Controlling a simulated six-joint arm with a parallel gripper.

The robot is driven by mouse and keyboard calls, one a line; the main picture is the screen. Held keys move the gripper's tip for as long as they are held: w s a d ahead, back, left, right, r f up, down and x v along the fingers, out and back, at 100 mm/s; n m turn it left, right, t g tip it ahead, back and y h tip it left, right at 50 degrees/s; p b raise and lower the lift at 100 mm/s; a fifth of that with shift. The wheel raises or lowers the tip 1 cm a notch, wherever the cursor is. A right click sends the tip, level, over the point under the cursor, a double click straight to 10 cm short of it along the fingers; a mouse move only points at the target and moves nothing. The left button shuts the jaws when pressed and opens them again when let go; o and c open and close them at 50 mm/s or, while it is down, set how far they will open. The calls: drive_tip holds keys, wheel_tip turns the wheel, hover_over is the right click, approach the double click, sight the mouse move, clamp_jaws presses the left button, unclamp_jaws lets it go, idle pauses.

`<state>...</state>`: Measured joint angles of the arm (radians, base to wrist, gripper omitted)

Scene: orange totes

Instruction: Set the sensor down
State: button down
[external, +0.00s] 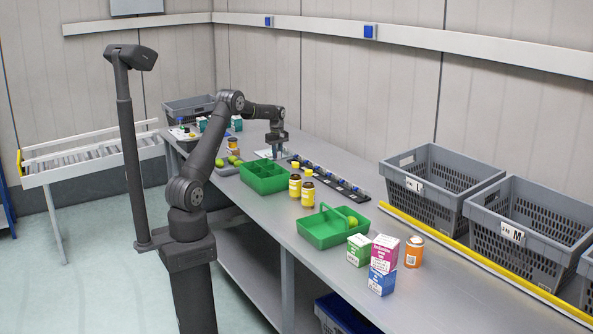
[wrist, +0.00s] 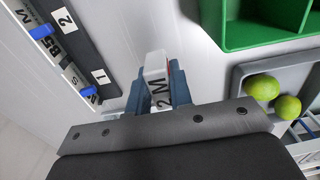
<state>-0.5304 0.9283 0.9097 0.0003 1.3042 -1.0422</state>
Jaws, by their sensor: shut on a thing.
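My gripper (wrist: 160,86) is shut on a small whitish block-like thing with dark lettering, which I take for the sensor (wrist: 156,66). Its upper end shows between the two blue-grey fingers in the wrist view. In the external view my gripper (external: 277,146) is over the far part of the bench, beside the far end of a dark rack (external: 345,186). The sensor is too small to make out there. The rack (wrist: 83,48) lies left of my gripper in the wrist view. It holds similar lettered pieces with blue ends and has labels 1 and 2.
A green divided bin (external: 264,187) stands close to my gripper. Limes (wrist: 262,87) lie in a grey tray (wrist: 238,84) to the right in the wrist view. Yellow-capped bottles (external: 307,193), a green caddy (external: 319,239) and boxes (external: 383,251) stand nearer. Bare bench lies below my gripper.

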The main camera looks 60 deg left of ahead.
drive_tip(key=a+f, duration=0.2)
drive_tip(key=a, duration=0.1)
drive_tip(key=shift+a, duration=0.15)
drive_tip(key=shift+f, duration=2)
drive_tip(key=c, duration=1.3)
unclamp_jaws()
drive_tip(key=shift+f, duration=0.15)
wheel_tip(320, 180, up, 12)
drive_tip(key=shift+r, duration=0.2)
